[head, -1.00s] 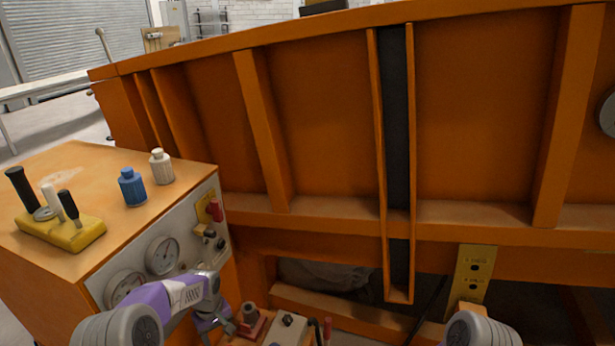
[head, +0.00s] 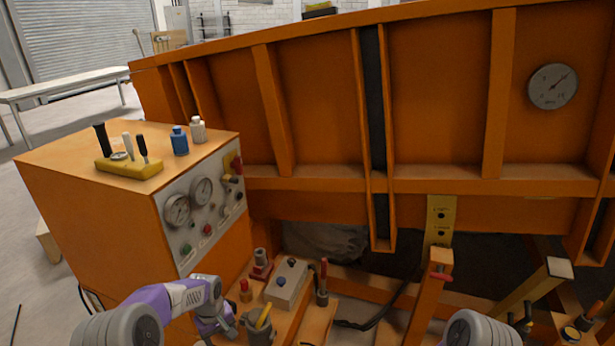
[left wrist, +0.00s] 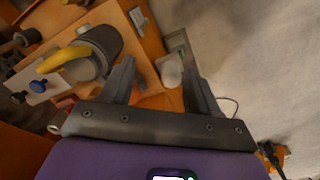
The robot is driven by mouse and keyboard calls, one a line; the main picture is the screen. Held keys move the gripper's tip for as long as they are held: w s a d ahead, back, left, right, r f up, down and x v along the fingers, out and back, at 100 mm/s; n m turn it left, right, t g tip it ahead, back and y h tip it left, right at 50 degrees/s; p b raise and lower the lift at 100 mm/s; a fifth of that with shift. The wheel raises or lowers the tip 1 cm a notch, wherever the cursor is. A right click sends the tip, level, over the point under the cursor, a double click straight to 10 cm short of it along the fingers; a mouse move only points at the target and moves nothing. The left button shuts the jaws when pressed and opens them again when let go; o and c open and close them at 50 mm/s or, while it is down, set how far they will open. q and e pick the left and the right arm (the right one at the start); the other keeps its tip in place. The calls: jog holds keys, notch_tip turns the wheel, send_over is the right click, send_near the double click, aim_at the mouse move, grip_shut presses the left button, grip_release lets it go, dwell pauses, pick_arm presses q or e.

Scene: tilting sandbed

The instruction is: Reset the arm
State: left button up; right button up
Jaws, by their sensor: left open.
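My left arm comes in at the bottom left of the head view, in purple and grey. Its gripper (head: 226,322) is beside the low orange bench, left of a grey cup with a yellow handle. In the left wrist view, the two dark fingers of my left gripper (left wrist: 160,82) stand apart. A pale rounded thing (left wrist: 171,70) shows between them, and I cannot tell its distance. Nothing is visibly held. Of my right arm, only a grey rounded link shows at the bottom of the head view; its gripper is out of frame.
The grey cup (head: 258,328) stands on the bench, near a grey button box (head: 287,284). An orange control cabinet (head: 85,195) with gauges stands on the left. The large orange sandbed wall (head: 320,110) fills the back. Posts and a black hose (head: 375,318) clutter the lower right.

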pick_arm(q)
jog(key=s+d+f+m+h+b, duration=0.15)
jog(key=d+f, duration=0.25)
jog(key=f, duration=0.5)
jog(key=s+d+f+m+b, duration=0.1)
jog(key=s+d+f, duration=0.2)
jog(key=s, duration=0.4)
jog(key=s+d+f+m+h+b, duration=0.1)
jog(key=s+d+f, duration=0.3)
jog(key=s, duration=0.4)
jog(key=s+d+f+m+h+b, duration=0.1)
jog(key=s+d+f+b, duration=0.1)
jog(key=s+f, duration=0.3)
jog(key=s+d, duration=0.1)
jog(key=s, duration=0.1)
jog(key=shift+s+d+f, duration=0.3)
jog(key=shift+s+f, duration=0.05)
pick_arm(e)
notch_tip(320, 180, down, 7)
jog(key=w, duration=0.1)
jog(key=shift+w+r, duration=0.15)
jog(key=shift+r, duration=0.05)
